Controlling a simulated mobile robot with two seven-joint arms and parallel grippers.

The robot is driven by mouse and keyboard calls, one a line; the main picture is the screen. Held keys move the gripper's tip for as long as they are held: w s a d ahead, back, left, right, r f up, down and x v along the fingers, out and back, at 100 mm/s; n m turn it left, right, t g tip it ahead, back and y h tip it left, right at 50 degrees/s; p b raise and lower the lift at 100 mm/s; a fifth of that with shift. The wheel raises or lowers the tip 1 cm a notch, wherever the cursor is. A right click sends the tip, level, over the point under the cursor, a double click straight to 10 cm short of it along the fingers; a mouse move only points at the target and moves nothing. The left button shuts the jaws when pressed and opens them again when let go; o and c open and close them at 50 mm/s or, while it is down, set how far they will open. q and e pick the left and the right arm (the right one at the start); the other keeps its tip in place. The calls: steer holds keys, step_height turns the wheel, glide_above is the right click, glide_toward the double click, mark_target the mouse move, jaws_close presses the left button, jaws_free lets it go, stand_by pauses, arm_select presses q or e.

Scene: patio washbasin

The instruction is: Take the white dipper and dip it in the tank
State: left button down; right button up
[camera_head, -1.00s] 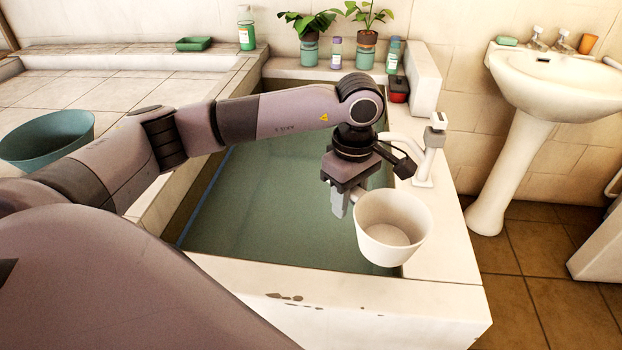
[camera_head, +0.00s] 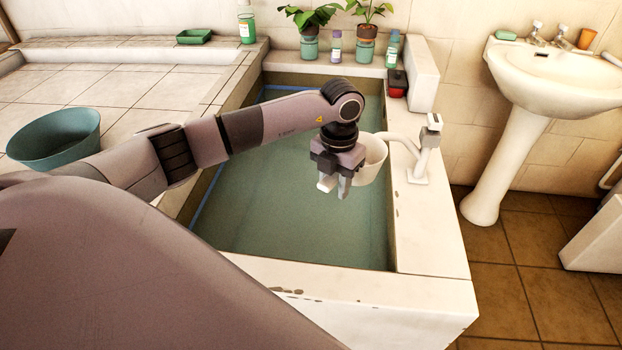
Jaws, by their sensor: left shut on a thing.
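The white dipper (camera_head: 373,163) is over the right side of the tank (camera_head: 290,190), which holds green water. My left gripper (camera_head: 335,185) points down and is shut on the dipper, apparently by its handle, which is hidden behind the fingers. The dipper's cup is just right of the gripper and partly covered by it. I cannot tell whether the cup touches the water. My right gripper is not in view.
A white faucet (camera_head: 425,150) stands on the tank's right rim, close to the dipper. Potted plants (camera_head: 310,28) and bottles line the back ledge. A teal basin (camera_head: 55,140) sits on the tiles at left. A pedestal sink (camera_head: 553,85) stands at right.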

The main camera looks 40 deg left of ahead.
arm_select(q)
steer(key=n, duration=0.1)
steer(key=a+n+p, duration=0.1)
steer(key=n, duration=0.3)
steer(key=shift+a+f, duration=0.35)
steer(key=a+f+n+h+b, duration=0.1)
steer(key=f+n+b, duration=0.5)
steer(key=f+b, duration=0.3)
steer(key=a+f+n+h+b, duration=0.1)
steer(key=f+n+b, duration=0.5)
steer(key=f, duration=0.8)
steer(key=a+b, duration=0.1)
steer(key=b, duration=0.2)
steer(key=shift+s+a+f+h+b, duration=0.25)
steer(key=shift+s+h+b, duration=0.1)
steer(key=shift+h, duration=0.05)
